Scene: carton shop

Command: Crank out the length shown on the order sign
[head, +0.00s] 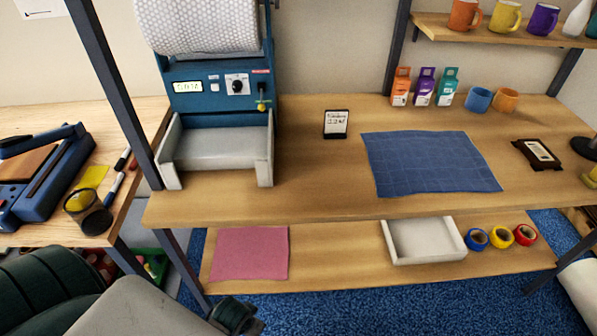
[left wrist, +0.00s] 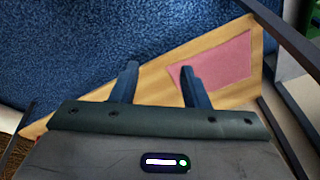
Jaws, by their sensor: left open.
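A blue dispenser machine (head: 215,100) with a roll of patterned white wrap (head: 197,22) on top stands at the left of the bench. Its front has a small display (head: 187,87), a black dial (head: 237,87) and a small yellow-ended handle (head: 262,105) at the right. A grey-white tray (head: 216,150) sits below and looks empty. The order sign (head: 336,124) stands upright on the bench; its text is too small to read surely. My left gripper shows in the left wrist view (left wrist: 157,85), open and empty, above the floor and lower shelf. My right gripper is not in view.
A blue gridded mat (head: 430,162) lies on the bench, with small boxes (head: 422,87) and cups (head: 478,99) behind. The lower shelf holds a pink sheet (head: 250,253), a white tray (head: 425,250) and tape rolls (head: 500,237). Dark posts (head: 115,95) frame the bench.

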